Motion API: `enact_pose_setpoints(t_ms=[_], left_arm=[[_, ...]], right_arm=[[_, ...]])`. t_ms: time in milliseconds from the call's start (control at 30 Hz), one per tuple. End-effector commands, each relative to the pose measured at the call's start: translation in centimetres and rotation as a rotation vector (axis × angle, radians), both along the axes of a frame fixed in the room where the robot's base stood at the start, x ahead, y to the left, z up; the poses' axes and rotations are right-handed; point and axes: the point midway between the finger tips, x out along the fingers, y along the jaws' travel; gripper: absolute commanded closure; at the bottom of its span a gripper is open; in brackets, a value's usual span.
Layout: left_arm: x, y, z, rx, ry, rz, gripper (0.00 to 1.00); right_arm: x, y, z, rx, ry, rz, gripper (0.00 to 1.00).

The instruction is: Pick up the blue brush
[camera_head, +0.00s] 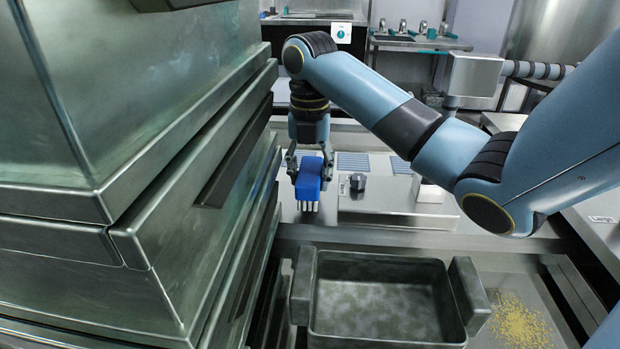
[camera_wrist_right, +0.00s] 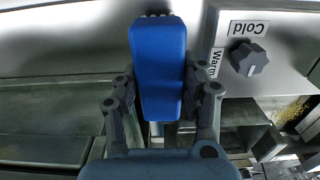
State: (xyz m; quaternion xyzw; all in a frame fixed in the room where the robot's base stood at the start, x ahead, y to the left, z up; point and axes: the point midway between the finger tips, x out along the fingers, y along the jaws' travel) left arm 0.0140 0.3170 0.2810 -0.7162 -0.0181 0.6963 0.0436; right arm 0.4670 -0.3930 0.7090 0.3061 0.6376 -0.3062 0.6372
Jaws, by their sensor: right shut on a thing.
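The blue brush (camera_head: 309,180) is a blue block with pale bristles pointing down in the head view. My right gripper (camera_head: 310,160) is shut on it, with a finger on each side. In the right wrist view the blue brush (camera_wrist_right: 158,68) stands between the two fingers of my right gripper (camera_wrist_right: 163,92), its bristles at the top edge. The brush is over or on the metal counter; I cannot tell whether its bristles touch the surface. My left gripper is not in view.
A metal basin (camera_head: 380,254) with side handles is in front. A control panel with a dark knob (camera_head: 357,182) is right of the brush; the knob also shows in the wrist view (camera_wrist_right: 248,58). Large metal boxes (camera_head: 150,90) block the left. Yellow crumbs (camera_head: 519,322) lie at lower right.

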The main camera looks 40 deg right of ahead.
Motion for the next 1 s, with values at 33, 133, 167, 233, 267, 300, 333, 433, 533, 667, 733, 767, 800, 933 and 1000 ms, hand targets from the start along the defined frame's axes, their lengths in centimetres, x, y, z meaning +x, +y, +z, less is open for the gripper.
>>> enact_pose_setpoints(t_ms=[33, 133, 167, 233, 267, 300, 333, 433, 533, 667, 733, 767, 800, 933, 1000], left_arm=[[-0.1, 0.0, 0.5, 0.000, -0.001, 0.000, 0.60], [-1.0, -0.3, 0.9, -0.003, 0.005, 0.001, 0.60], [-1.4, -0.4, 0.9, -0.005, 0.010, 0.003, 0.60], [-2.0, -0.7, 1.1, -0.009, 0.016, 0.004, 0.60], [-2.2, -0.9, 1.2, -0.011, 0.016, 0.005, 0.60], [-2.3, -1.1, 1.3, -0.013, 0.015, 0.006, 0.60], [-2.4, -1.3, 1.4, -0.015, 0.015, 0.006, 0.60], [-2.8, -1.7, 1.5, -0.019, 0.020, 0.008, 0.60], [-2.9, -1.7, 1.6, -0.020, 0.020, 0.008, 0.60], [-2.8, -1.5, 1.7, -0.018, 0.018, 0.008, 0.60], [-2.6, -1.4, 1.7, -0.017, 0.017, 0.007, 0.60], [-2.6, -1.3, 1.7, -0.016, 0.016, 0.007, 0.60], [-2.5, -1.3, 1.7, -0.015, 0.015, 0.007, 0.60], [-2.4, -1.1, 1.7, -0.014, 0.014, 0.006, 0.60], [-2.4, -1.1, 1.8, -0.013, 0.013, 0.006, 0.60]], right_arm=[[0.1, 0.0, 1.3, -0.001, -0.006, 0.000, 0.93], [0.2, -0.7, 3.0, -0.004, -0.003, -0.003, 0.93], [0.4, -1.4, 3.3, -0.006, -0.002, -0.003, 0.93], [0.9, -2.9, 4.3, -0.005, -0.004, -0.004, 0.93], [1.1, -3.7, 4.7, -0.005, -0.003, -0.005, 0.93], [1.4, -4.6, 5.3, -0.004, -0.003, -0.004, 0.93], [1.6, -5.3, 5.7, -0.004, -0.003, -0.005, 0.93], [2.1, -7.4, 6.9, -0.002, -0.002, -0.005, 0.93], [2.6, -9.0, 7.9, -0.002, -0.001, -0.004, 0.93], [3.1, -10.4, 8.7, 0.000, 0.000, -0.002, 0.93], [3.2, -10.9, 9.0, 0.000, -0.001, -0.002, 0.93], [3.3, -11.0, 9.1, 0.000, -0.001, -0.002, 0.93], [3.3, -11.1, 9.1, 0.001, -0.001, -0.001, 0.93], [3.3, -11.3, 9.1, 0.000, 0.000, 0.000, 0.93], [3.3, -11.3, 9.1, 0.000, 0.000, 0.000, 0.93]])
